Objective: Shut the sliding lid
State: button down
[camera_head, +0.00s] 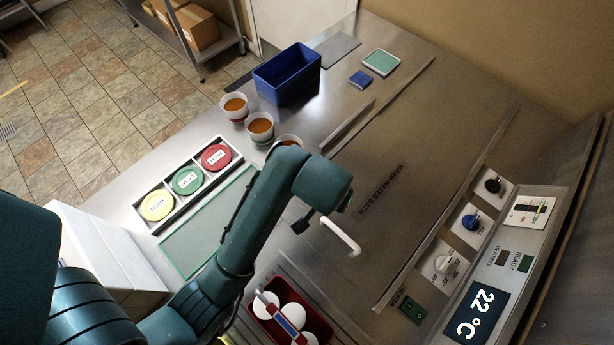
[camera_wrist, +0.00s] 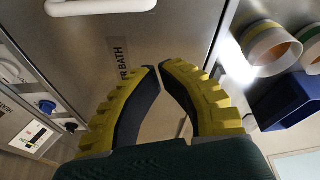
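The sliding lid (camera_head: 385,215) is a flat steel panel lettered "WARM WATER BATH", set in the steel counter. A white bar handle (camera_head: 341,236) stands on its near left part. In the wrist view the handle (camera_wrist: 100,7) is at the top edge, beyond my fingertips and not held. My gripper (camera_wrist: 159,67) has yellow and black fingers whose tips come together over the lid, with nothing visible between them. In the head view my arm hides most of the gripper and part of the lid. I cannot tell how much of the bath is uncovered.
A control panel with knobs (camera_head: 471,220) and a "22°C" display (camera_head: 476,312) lies right of the lid. Orange-filled cups (camera_head: 260,127) and a blue bin (camera_head: 287,76) stand at the back left. A red tray (camera_head: 323,326) of white round things is near the front.

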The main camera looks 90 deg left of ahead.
jog(key=x, duration=0.6)
jog(key=p+x, duration=0.1)
jog(key=x, duration=0.2)
jog(key=shift+w+a+r, duration=0.1)
jog(key=shift+w+a, duration=0.15)
jog(key=shift+a, duration=0.15)
jog(key=d, duration=0.1)
jog(key=d+p, duration=0.1)
jog(key=s+d+p, duration=0.1)
jog(key=shift+s+f, duration=0.1)
jog(key=shift+f, duration=0.25)
jog(key=shift+s+d+f, duration=0.1)
jog(key=shift+s+d, duration=0.05)
jog(key=shift+d, duration=0.1)
